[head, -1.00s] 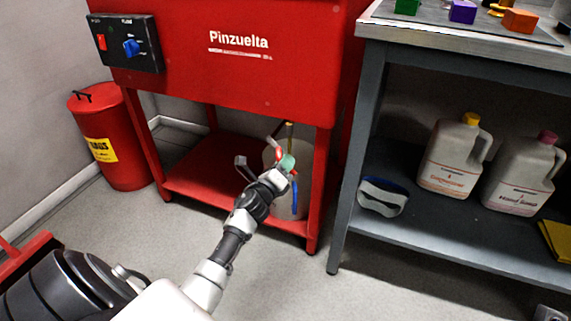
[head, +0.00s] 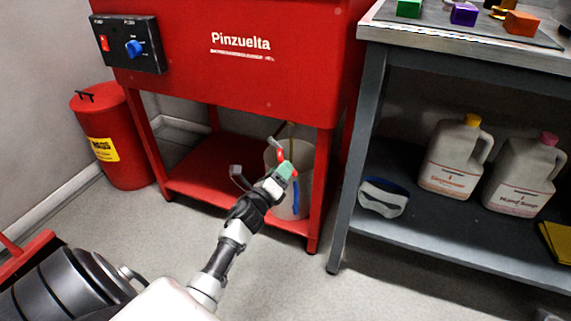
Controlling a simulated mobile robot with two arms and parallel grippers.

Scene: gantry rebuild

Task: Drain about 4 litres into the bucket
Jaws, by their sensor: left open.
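The red cabinet-like machine marked Pinzuelta (head: 240,75) stands on red legs with a low red shelf (head: 200,182). A pale grey bucket (head: 304,184) stands on that shelf at the right, partly hidden by my left gripper. A thin brass-coloured piece (head: 290,130) shows above the bucket under the tank; its lower end is hidden. My left gripper (head: 288,168) is open in front of the bucket, with red and blue parts at its front. I cannot tell whether it touches the bucket or any valve. My right gripper is not in view.
A control box (head: 127,45) with a red switch and blue knob is on the machine's left. A red bin (head: 112,150) stands left. A grey bench (head: 400,225) at right holds jugs (head: 452,157) and a white strap-like item (head: 383,197).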

